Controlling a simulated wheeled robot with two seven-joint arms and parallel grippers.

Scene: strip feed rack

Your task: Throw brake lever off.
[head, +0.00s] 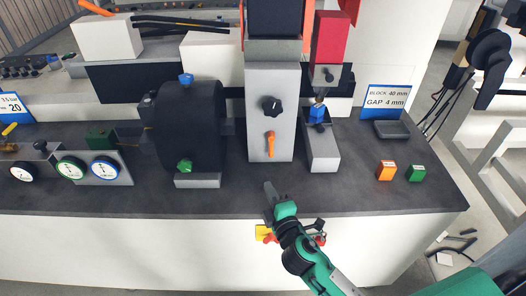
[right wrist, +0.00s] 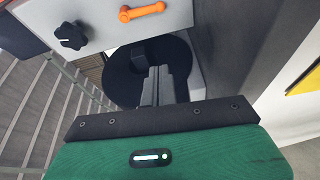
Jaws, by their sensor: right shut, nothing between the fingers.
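An orange lever (head: 270,145), which looks like the brake lever, hangs downward on the front of the grey upright housing (head: 284,95), below a black knob. It also shows at the top of the right wrist view (right wrist: 142,11). My right gripper (head: 268,188) is shut and empty near the front edge of the bench, below and in front of the lever and apart from it. Its closed fingers show in the right wrist view (right wrist: 158,84). No label for the brake can be read. My left gripper is not in view.
The black knob (head: 271,106) is above the lever. A large black roll (head: 190,125) stands left of the housing, and a grey channel with a blue part (head: 318,113) stands right. Orange (head: 386,170) and green (head: 415,173) blocks lie farther right. The bench front is mostly clear.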

